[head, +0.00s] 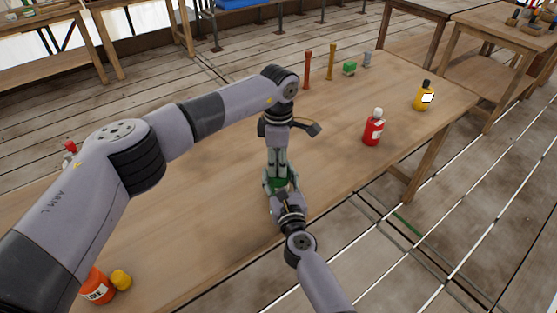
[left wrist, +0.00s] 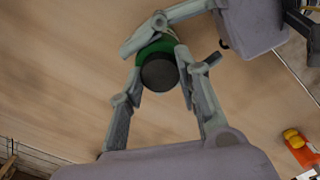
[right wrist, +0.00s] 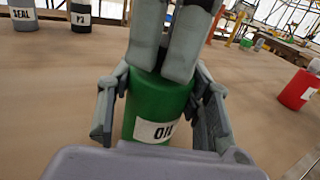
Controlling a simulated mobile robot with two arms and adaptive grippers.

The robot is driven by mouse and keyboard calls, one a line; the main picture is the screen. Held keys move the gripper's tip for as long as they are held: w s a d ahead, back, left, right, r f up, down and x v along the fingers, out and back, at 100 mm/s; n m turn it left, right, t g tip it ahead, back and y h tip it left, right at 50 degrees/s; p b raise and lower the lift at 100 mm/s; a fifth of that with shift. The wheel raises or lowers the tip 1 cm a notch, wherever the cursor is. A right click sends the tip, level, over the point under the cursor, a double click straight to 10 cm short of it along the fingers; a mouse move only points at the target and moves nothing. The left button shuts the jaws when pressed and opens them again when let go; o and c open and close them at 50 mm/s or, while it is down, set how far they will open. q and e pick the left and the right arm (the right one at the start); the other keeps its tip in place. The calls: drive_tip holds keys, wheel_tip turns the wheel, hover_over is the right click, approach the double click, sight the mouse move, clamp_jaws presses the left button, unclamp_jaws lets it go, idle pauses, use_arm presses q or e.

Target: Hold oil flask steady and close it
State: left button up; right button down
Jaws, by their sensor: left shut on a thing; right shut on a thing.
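The green oil flask (right wrist: 152,105) stands upright on the wooden table, its white label partly showing; a little of its green shows in the head view (head: 271,183). My right gripper (right wrist: 160,110) is shut on the flask's body from the near side, one finger on each side. My left gripper (head: 278,166) points straight down from above, on top of the flask. It is shut on the dark round cap (left wrist: 160,73), at the flask's top. In the right wrist view the left fingers hide the cap, so I cannot tell how far it is seated.
A red bottle (head: 373,130) and a yellow bottle (head: 423,99) stand to the right on the table (head: 220,230).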

use_arm(q)
drive_tip(key=m, duration=0.9)
drive_tip(key=o, duration=0.7)
drive_tip(key=shift+o, duration=0.2)
drive_tip(key=shift+r, duration=0.1)
drive_tip(key=shift+r, duration=2.2)
